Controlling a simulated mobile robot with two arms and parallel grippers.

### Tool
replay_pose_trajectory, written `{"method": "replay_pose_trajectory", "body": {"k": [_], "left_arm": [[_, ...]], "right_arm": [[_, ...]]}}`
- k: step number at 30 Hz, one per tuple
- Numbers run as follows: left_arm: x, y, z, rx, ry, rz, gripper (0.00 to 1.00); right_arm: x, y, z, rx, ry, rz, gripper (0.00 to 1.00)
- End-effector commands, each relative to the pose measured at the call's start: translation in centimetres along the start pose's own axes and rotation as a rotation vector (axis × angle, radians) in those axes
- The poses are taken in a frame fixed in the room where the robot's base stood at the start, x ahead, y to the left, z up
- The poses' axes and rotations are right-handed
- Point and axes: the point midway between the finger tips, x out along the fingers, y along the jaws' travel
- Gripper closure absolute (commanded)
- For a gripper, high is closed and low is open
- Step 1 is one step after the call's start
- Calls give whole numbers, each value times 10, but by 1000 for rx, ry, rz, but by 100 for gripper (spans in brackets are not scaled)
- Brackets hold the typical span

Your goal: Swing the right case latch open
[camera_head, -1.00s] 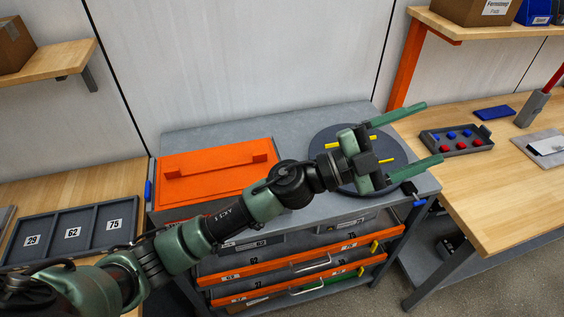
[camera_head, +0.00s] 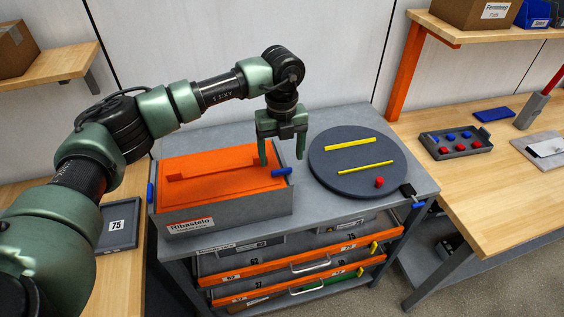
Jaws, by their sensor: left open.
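The case is a grey box with an orange lid (camera_head: 215,172) and a name label on its front, standing on the grey bench. The right case latch (camera_head: 282,172) is a small blue bar at the lid's right edge, lying roughly level. My left gripper (camera_head: 281,161) points down over the case's right edge, open, with its green fingers apart. The latch shows just below and between its fingertips; I cannot tell whether they touch. A blue left latch (camera_head: 150,192) stands upright at the case's left side. My right gripper is not in view.
A dark round disc (camera_head: 335,178) with two yellow bars and a red knob (camera_head: 379,182) lies right of the case. Orange-fronted drawers (camera_head: 325,262) are below. A tray of red and blue pieces (camera_head: 455,152) sits on the right wooden table. My left arm crosses the left side.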

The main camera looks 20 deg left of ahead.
Motion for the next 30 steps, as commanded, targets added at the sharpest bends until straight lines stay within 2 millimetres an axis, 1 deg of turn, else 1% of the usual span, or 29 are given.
{"method": "replay_pose_trajectory", "body": {"k": [1, 6, 9, 12, 19, 20, 21, 23, 24, 26, 30], "left_arm": [[6, 0, -1, 0, 4, 3, 25], [30, -1, -1, 2, 4, 0, 25], [40, -1, -1, 3, 3, -1, 25], [44, -1, -1, 4, 2, -3, 25], [46, -1, -1, 4, 2, -3, 25], [46, -1, -1, 4, 2, -3, 34], [46, -1, -1, 4, 2, -3, 45], [45, -1, -1, 4, 2, -4, 62], [45, -1, -1, 4, 2, -3, 73], [45, -1, -1, 4, 2, -3, 88], [45, -1, -1, 8, 2, -4, 88]], "right_arm": [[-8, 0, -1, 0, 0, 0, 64], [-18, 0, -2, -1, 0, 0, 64], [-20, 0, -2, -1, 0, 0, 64], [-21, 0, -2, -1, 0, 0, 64], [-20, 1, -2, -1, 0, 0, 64], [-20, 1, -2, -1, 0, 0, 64], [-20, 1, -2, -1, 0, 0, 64], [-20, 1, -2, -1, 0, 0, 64], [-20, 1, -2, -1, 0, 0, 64], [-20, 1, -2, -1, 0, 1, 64], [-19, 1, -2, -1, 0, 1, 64]]}}
